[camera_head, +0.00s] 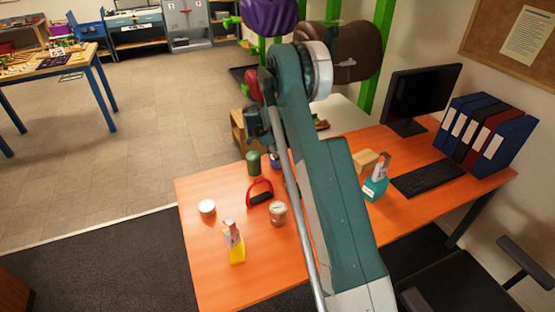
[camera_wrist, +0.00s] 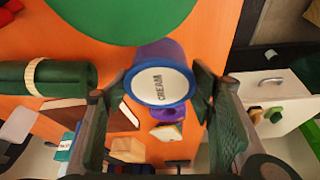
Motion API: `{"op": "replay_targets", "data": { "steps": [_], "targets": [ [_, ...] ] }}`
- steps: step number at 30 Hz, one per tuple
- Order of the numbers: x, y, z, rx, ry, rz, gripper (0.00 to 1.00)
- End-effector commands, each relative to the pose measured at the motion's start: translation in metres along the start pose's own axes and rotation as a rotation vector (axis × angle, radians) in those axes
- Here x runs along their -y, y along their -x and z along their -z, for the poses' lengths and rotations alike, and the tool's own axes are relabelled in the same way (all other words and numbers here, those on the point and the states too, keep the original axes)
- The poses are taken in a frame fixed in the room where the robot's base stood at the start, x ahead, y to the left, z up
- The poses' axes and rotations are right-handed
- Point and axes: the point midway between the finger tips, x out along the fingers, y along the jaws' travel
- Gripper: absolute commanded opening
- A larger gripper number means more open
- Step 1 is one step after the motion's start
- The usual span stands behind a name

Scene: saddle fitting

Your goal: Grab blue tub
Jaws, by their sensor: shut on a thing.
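The blue tub (camera_wrist: 164,82) has a white lid marked CREAM, which faces the wrist camera. It sits between the two dark fingers of my gripper (camera_wrist: 165,92), which are shut on it, one finger on each side. In the head view, a small blue item (camera_head: 275,161) that looks like the tub shows beside the green canister, partly hidden by my arm. My gripper's fingertips cannot be made out there. I cannot tell whether the tub touches the orange table (camera_head: 215,255).
A green canister (camera_head: 253,161) stands just left of the tub. A red-handled item (camera_head: 260,193), a brown-sided tub (camera_head: 278,213), a white-topped tub (camera_head: 207,208) and a yellow-based bottle (camera_head: 235,245) are nearby. A monitor (camera_head: 420,97) and binders (camera_head: 487,133) stand at the right.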

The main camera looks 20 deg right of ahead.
Motion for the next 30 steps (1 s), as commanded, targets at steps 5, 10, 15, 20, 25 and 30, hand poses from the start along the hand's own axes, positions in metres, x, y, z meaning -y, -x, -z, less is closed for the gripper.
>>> {"op": "replay_targets", "data": {
  "steps": [5,10,15,20,25,30],
  "targets": [
    [0.0,0.018,0.007,0.0,0.0,0.0,0.38],
    [0.0,0.041,0.017,0.0,0.0,0.0,0.38],
    [0.0,0.064,0.027,0.0,0.0,0.0,0.38],
    [0.0,0.08,0.033,0.0,0.0,0.0,0.38],
    [0.0,0.086,0.036,0.0,0.0,0.0,0.38],
    [0.0,0.087,0.036,0.0,0.0,0.0,0.38]
  ]
}}
